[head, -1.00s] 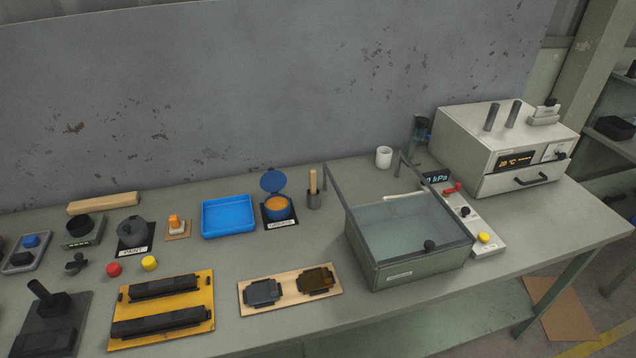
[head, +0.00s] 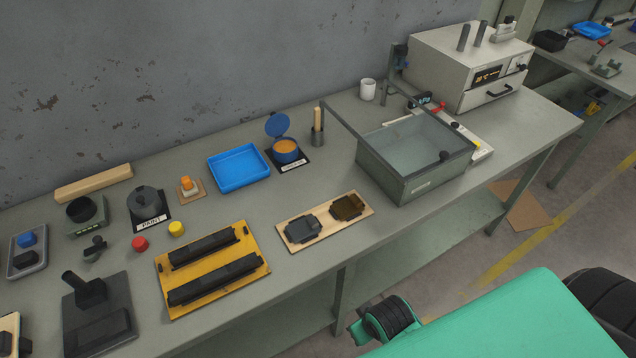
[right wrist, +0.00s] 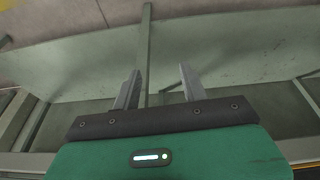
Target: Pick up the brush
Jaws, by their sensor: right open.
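The brush (head: 317,117) appears as an upright wooden handle in a small dark cup (head: 317,139) on the bench in the head view. Its lower end is hidden in the cup. The brush does not show in the right wrist view. My left gripper is out of view.
The bench (head: 235,207) holds a blue tray (head: 238,185), a wooden board with two dark parts (head: 292,243), a yellow plate (head: 180,311) and a white cup (head: 367,90). An oven (head: 450,62) stands at the right end. A wall rises behind.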

